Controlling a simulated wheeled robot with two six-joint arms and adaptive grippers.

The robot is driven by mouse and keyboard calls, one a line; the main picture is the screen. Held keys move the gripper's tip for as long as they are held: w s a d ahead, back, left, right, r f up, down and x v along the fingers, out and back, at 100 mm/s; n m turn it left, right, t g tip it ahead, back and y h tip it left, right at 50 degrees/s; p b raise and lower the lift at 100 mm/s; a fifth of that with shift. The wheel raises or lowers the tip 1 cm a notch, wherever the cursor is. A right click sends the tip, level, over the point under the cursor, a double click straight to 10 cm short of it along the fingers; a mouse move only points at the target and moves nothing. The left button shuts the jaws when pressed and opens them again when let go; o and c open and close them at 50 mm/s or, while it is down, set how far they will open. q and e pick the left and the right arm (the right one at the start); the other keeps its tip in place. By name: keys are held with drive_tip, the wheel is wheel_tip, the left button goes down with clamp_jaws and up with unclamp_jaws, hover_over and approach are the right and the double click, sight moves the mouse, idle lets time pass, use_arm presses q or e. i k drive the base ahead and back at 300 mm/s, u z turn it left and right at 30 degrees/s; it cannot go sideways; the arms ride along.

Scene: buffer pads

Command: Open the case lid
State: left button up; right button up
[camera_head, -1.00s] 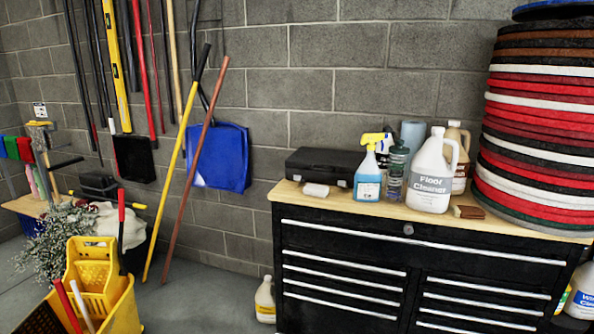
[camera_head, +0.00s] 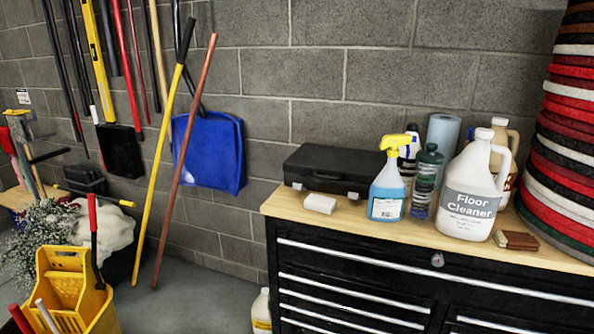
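A black case (camera_head: 340,170) lies flat at the back left of the wooden top of a black drawer cabinet, against the block wall. Its lid is shut, and its handle side faces me. A spray bottle with blue liquid (camera_head: 387,184) stands in front of its right end and hides part of it. Neither of my grippers is in view.
A tall stack of pads (camera_head: 565,150) stands right. A yellow mop bucket (camera_head: 75,290) stands on the floor left.

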sight(321, 161)
drive_tip(key=z, duration=0.5)
drive_tip(key=i, duration=0.95)
drive_tip(key=z, duration=0.8)
